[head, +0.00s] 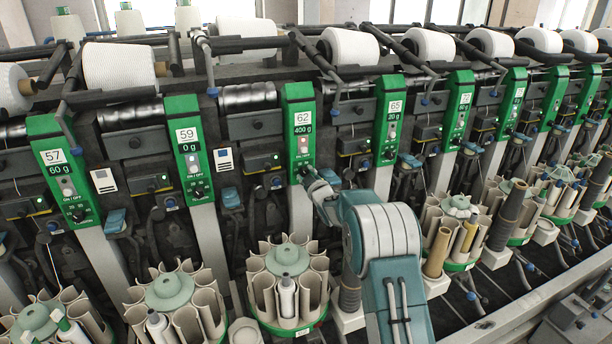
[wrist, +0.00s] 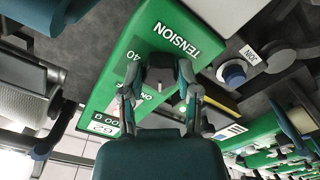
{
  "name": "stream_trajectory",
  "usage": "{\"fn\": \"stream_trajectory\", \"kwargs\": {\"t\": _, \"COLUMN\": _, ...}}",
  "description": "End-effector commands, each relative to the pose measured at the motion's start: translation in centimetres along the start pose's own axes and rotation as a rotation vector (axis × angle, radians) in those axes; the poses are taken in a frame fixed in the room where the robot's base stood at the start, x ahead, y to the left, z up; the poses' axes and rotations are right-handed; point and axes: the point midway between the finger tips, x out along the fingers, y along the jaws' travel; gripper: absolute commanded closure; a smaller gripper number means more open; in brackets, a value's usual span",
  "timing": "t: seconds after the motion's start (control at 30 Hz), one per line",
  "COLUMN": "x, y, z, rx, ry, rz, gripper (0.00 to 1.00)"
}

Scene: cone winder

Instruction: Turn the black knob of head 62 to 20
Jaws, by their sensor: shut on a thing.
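Head 62 is a green panel (head: 299,120) on the cone winder, marked "62" and "400 g" in the head view. The same panel (wrist: 140,30) is upside down in the wrist view, with "TENSION" and a "40" by the black knob (wrist: 160,66). My gripper (wrist: 159,82) is shut on that knob, one finger on each side. A small pale mark shows on the knob; I cannot tell the exact setting. In the head view my gripper (head: 307,174) is at the panel's lower end and hides the knob.
A blue button (wrist: 234,73) is beside the panel. Bobbin magazines (head: 287,262) stand below, and white yarn cones (head: 350,46) lie above.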

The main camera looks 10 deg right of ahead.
Motion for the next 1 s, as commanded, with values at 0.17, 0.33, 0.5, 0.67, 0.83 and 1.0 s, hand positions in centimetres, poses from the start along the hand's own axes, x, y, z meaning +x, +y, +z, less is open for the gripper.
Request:
{"fn": "stream_trajectory", "kwargs": {"t": 0.17, "x": 0.04, "y": -0.18, "z": 0.05, "rx": 0.102, "ry": -0.001, "rz": -0.003, "gripper": 1.00}}
{"fn": "stream_trajectory", "kwargs": {"t": 0.33, "x": 0.05, "y": -0.21, "z": 0.07, "rx": 0.166, "ry": -0.001, "rz": -0.003, "gripper": 1.00}}
{"fn": "stream_trajectory", "kwargs": {"t": 0.5, "x": 0.05, "y": -0.23, "z": 0.09, "rx": 0.170, "ry": -0.001, "rz": -0.004, "gripper": 1.00}}
{"fn": "stream_trajectory", "kwargs": {"t": 0.67, "x": 0.06, "y": -0.26, "z": 0.11, "rx": 0.169, "ry": -0.002, "rz": -0.004, "gripper": 0.31}}
{"fn": "stream_trajectory", "kwargs": {"t": 0.83, "x": 0.01, "y": -0.15, "z": 0.03, "rx": 0.169, "ry": -0.001, "rz": -0.003, "gripper": 0.24}}
{"fn": "stream_trajectory", "kwargs": {"t": 1.0, "x": -0.01, "y": -0.09, "z": 0.01, "rx": 0.168, "ry": 0.000, "rz": -0.002, "gripper": 0.24}}
